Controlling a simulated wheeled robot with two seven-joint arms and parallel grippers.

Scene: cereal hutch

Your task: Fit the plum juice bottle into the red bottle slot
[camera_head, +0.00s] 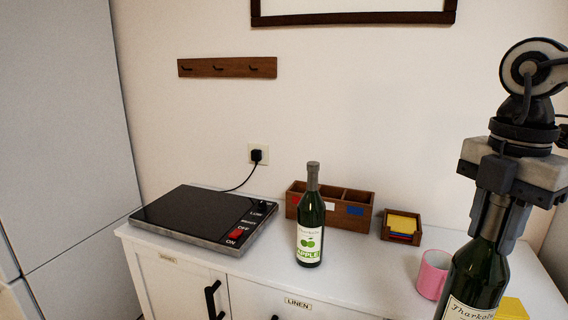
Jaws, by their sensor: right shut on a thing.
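My right gripper (491,213) points down at the right and is shut on the neck of a dark bottle (483,266). The bottle's cream label reads "Tharkol…", cut off by the curve and the picture edge; I cannot tell whether it holds plum juice. The bottle hangs upright or nearly so, its base out of view. A wooden box with compartments (363,197) stands against the wall, with a white and a blue mark on its front. My left gripper is not in view.
A black hotplate (195,212) lies on the left of the white cabinet top (376,269). A small wooden tray with coloured cards (385,238) sits right of the box. A pink mug (433,274) stands close left of the held bottle. The middle front is clear.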

